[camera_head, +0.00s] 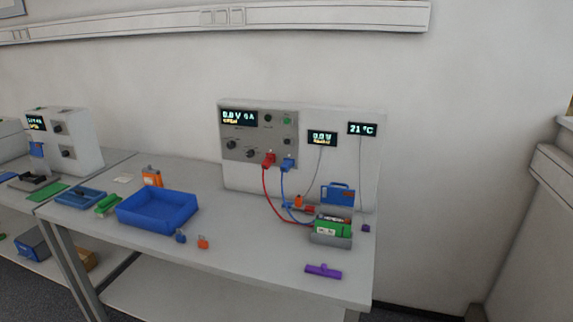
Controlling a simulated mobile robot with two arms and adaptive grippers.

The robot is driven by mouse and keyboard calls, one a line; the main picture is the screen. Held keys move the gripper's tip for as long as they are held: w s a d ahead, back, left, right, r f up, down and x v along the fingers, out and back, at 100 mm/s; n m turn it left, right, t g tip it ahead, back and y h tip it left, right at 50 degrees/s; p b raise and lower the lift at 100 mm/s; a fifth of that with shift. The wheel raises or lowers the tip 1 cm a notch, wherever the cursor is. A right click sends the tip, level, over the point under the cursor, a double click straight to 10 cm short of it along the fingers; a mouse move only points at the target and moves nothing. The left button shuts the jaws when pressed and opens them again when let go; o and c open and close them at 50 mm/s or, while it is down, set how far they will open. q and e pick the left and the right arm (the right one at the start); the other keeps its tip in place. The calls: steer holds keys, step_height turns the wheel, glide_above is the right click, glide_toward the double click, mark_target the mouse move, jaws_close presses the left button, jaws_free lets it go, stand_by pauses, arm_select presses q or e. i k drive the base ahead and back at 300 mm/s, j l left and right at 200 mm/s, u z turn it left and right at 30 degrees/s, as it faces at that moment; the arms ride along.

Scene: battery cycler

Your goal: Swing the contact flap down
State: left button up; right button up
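A battery fixture with a grey base (330,240) stands at the right of the bench, with a green block (326,229) on it. A red cable (274,203) and a blue cable (284,190) run from the cycler panel to the area at its left side. A small orange piece (298,201) with a red part stands just behind and left of the fixture. Which part is the contact flap, and its angle, I cannot tell at this size. Neither of my grippers is in view.
The cycler panel (248,150) stands at the back, its display reading 0.0 V. A blue tray (157,222), small blue (181,236) and orange (203,242) pieces, and a purple T-shaped piece (323,270) lie on the bench. A blue case (338,193) stands behind the fixture. The bench front middle is clear.

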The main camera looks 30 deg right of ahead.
mark_target(329, 195)
steer(key=z, duration=1.3)
